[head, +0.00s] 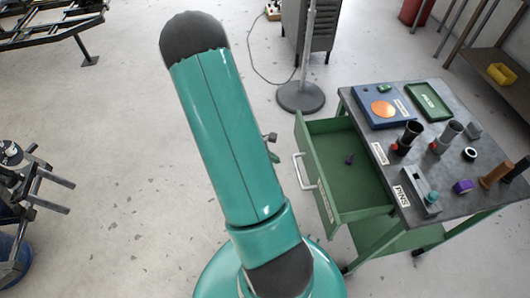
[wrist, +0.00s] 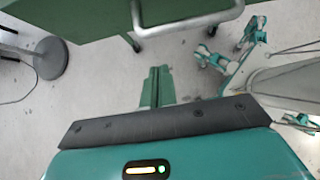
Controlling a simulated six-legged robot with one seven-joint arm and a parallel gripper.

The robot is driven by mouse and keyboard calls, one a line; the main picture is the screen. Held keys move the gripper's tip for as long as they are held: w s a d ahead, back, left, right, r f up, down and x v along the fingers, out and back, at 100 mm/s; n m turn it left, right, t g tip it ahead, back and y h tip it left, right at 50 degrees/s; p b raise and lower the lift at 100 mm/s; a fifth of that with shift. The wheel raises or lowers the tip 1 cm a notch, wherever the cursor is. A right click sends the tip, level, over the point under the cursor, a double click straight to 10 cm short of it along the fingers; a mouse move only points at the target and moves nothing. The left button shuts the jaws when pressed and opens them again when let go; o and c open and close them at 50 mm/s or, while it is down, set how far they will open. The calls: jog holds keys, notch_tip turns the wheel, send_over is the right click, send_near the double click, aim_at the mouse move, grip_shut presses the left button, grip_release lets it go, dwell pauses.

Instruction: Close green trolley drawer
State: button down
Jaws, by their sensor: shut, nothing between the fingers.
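The green trolley (head: 400,238) stands at the right in the head view. Its green drawer (head: 325,178) is pulled out to the left, well open, with a pale handle (head: 304,172) on its front. A small dark object (head: 349,159) lies inside. In the wrist view, the drawer (wrist: 75,15) and its handle (wrist: 190,26) cross the top. My gripper (wrist: 158,72) has its two green fingers together with nothing between them. In that view they appear below the handle, apart from it.
The trolley's grey top (head: 455,150) carries a blue box (head: 385,107), a green tray (head: 428,103), cups and small parts. A stand with a round base (head: 301,97) is behind the drawer. A workbench (head: 495,65) is at the far right. Floor left of the drawer is clear.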

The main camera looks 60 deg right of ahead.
jog(key=s+d, duration=0.1)
jog(key=s+d+f, duration=0.1)
jog(key=s+d, duration=0.1)
jog(key=shift+d+f, duration=0.1)
jog(key=shift+f, duration=0.15)
jog(key=shift+s+d, duration=0.1)
jog(key=shift+s, duration=0.05)
send_over(340, 160)
jog(key=shift+w+a, duration=0.2)
jog(key=shift+a, duration=0.2)
jog(key=shift+s+d+r, duration=0.1)
jog(key=shift+s+d, duration=0.15)
jog(key=shift+s, duration=0.15)
